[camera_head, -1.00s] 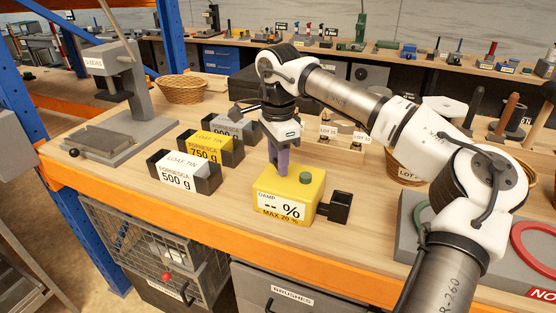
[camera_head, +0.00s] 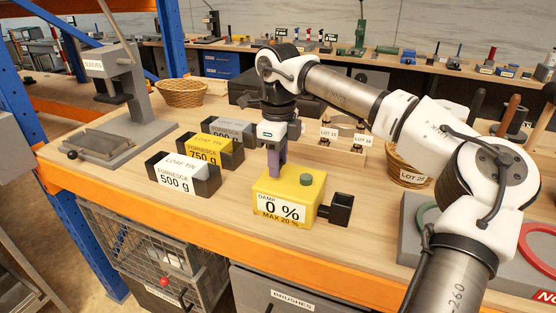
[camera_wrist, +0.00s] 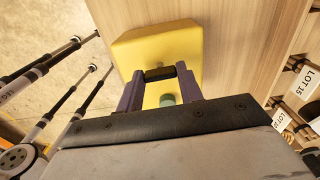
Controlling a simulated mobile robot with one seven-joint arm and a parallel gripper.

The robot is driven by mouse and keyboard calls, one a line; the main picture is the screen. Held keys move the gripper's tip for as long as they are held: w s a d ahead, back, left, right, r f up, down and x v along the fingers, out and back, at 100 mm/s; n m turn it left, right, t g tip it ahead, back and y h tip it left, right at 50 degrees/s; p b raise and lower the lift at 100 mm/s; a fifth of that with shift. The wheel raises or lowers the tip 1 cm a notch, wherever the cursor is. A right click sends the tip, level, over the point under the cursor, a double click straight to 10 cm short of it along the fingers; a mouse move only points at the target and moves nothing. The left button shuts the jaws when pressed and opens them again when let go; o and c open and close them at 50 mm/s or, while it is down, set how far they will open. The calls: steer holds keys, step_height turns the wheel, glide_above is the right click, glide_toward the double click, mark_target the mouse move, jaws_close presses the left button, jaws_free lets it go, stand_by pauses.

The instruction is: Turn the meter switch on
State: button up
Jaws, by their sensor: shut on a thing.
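The yellow damp meter (camera_head: 292,196) stands on the bench near its front edge, its display reading "0 %" above "MAX 20 %". My gripper (camera_head: 276,173) points down onto the meter's top from above. In the wrist view, its purple fingers are closed around a small dark switch (camera_wrist: 160,74) on the yellow top. The head view hides the switch behind the fingers.
Loaf tins (camera_head: 183,175) stand in a row left of the meter. A grey press labelled "SLEEVES" (camera_head: 130,90) is further left. A wicker basket (camera_head: 181,93) is behind. A grey board with rings (camera_head: 410,235) lies right.

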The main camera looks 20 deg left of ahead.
steer(key=shift+m, duration=0.3)
steer(key=o, duration=1)
step_height(320, 180, up, 14)
steer(key=shift+f+b, duration=0.1)
steer(key=shift+b, duration=0.55)
